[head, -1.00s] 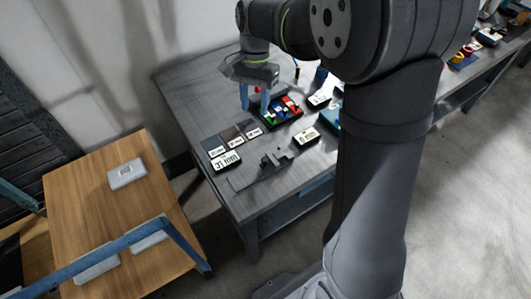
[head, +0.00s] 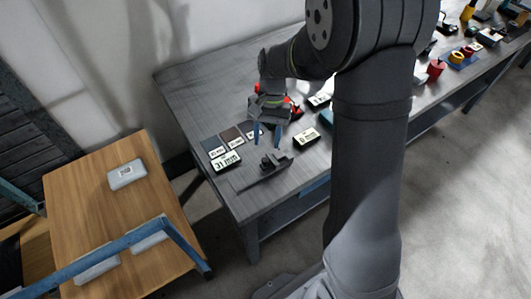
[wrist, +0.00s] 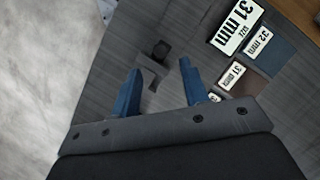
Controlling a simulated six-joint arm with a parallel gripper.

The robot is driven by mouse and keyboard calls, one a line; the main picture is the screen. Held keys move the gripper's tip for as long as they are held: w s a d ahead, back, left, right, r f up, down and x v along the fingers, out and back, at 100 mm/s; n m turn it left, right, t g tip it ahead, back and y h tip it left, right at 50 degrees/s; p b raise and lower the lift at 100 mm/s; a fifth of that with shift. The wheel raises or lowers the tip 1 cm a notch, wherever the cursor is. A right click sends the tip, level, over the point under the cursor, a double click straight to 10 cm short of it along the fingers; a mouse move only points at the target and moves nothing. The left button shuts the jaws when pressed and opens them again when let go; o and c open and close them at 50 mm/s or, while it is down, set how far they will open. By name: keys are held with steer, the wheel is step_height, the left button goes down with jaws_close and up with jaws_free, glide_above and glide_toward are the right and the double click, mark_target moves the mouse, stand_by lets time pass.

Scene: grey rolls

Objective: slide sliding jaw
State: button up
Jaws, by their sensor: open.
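A dark grey caliper-like gauge (head: 262,176) with a long flat beam lies on the grey table. A small dark block, which looks like the sliding jaw (head: 267,162), stands on it; it also shows in the wrist view (wrist: 160,49), with a jaw-like edge close to my left finger. My gripper (head: 266,141) points down above the table, just behind the gauge in the head view. In the wrist view its two blue fingers (wrist: 161,72) are apart with nothing held between them. Part of the gauge is hidden behind the gripper in the wrist view.
A white 31 mm sign (wrist: 237,25) and smaller labelled cards (wrist: 260,42) lie by coloured pads left of the gauge in the head view. Another white sign (head: 305,138) lies to its right. The table front is clear.

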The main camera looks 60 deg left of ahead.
mark_target(265, 159)
steer(key=x, duration=0.5)
steer(key=shift+s+d+f, duration=0.1)
steer(key=shift+f, duration=0.2)
jaws_close()
